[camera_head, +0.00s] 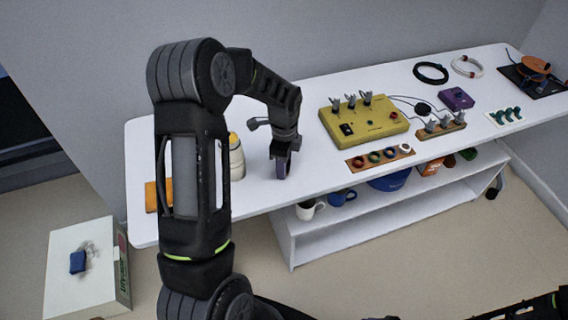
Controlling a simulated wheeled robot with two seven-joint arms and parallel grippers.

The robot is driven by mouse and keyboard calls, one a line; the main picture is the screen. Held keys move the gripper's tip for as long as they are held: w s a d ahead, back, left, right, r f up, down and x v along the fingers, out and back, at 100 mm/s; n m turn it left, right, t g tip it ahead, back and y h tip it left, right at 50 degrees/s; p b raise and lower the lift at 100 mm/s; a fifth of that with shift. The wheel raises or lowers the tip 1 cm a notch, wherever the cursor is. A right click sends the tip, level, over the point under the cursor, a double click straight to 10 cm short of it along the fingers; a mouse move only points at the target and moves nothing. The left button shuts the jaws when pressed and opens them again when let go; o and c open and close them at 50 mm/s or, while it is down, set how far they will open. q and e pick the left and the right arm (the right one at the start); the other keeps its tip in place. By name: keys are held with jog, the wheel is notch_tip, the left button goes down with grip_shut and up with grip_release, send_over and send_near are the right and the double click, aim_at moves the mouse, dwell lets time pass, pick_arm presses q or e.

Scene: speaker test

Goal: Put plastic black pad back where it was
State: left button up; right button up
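A black flat mat (551,89) lies at the far right end of the white table, partly covered by an orange tool or reel. A small black round disc (423,108) lies on the table with wires beside it. I cannot tell which of these is the plastic black pad. My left gripper (282,168) points down at the table, left of the yellow box. Its fingers are small and seen edge-on, so I cannot tell whether it is open or shut or holds anything. My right gripper is not visible; only dark arm parts show at the bottom right.
The white table (330,190) holds a yellow box (362,122), a wooden strip with coloured rings (380,158), a purple box (456,99) and a white bottle (236,160). Mugs stand on the shelf below. A white box (85,270) is on the floor left.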

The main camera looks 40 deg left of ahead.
pick_arm(q)
jog(key=shift+o, duration=0.8)
notch_tip(320, 180, up, 12)
jog(key=shift+r+b, duration=0.2)
jog(key=shift+b, duration=0.25)
dwell(0.4)
